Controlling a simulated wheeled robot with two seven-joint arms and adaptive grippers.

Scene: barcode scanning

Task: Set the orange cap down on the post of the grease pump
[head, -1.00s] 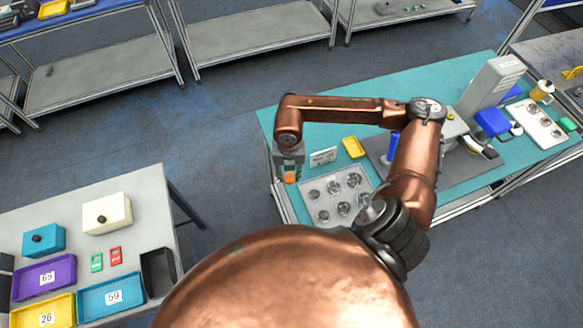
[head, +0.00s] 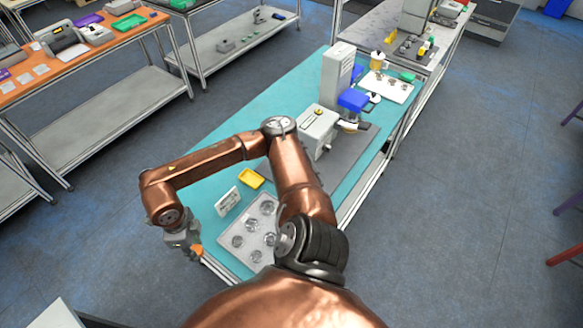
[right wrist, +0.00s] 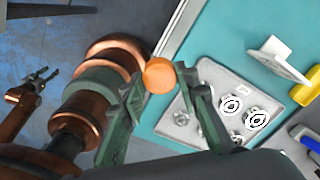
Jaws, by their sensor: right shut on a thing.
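My right gripper (head: 190,247) is shut on the orange cap (head: 196,250). It holds the cap beyond the near left edge of the teal table, left of the silver tray. In the right wrist view the orange cap (right wrist: 159,75) sits between the two fingertips of my right gripper (right wrist: 160,80), above floor and table edge. My left gripper (right wrist: 37,86) shows at the left of the right wrist view, with its fingers apart and nothing between them. It is not seen in the head view. I cannot tell which thing is the grease pump or see its post.
The teal table (head: 275,108) bears a silver tray (head: 232,257) with several round metal parts, a white sign (head: 228,202), a yellow tray (head: 251,178) and a grey-white machine (head: 318,127). A tall grey block (head: 336,75) and blue box (head: 353,100) stand farther back. Open floor lies right.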

